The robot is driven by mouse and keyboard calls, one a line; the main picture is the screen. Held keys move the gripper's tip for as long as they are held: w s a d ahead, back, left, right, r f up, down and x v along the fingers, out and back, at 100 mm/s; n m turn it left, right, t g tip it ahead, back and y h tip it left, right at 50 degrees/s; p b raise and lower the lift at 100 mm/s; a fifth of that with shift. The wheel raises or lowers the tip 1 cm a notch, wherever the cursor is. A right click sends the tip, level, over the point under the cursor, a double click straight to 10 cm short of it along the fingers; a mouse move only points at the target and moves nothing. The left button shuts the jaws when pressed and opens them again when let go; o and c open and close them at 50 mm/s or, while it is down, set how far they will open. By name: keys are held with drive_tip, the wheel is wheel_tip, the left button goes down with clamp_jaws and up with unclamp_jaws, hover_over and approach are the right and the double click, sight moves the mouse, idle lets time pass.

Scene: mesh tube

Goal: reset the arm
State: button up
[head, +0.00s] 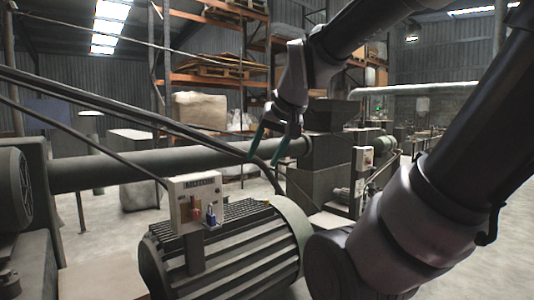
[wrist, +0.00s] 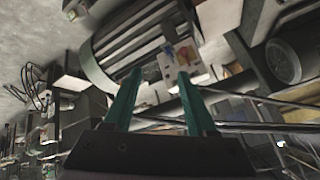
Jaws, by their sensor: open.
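My gripper (head: 266,143) hangs in mid-air near the centre of the head view, at the end of my raised arm. Its two green fingers are apart, with nothing between them. In the wrist view my gripper (wrist: 160,80) also shows open and empty, with fingers on either side of the picture's middle. Beyond the fingertips in the wrist view is a light control box (wrist: 178,66) with red and blue parts. In the head view the same control box (head: 199,200) stands on a post beside the motor, below and left of my gripper.
A large ribbed motor (head: 225,255) fills the lower middle. A thick horizontal pipe (head: 150,168) and slanting rails (head: 90,100) cross the left side. Dark machinery (head: 330,150) stands right of my gripper. Orange shelving (head: 215,78) is far behind. Open floor shows at the right.

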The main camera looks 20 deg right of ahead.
drive_tip(key=s, duration=0.2)
drive_tip(key=s+a, duration=0.1)
drive_tip(key=shift+s+r+y, duration=0.15)
drive_tip(key=shift+r+y, duration=0.2)
drive_tip(key=shift+y, duration=0.05)
idle(1.0)
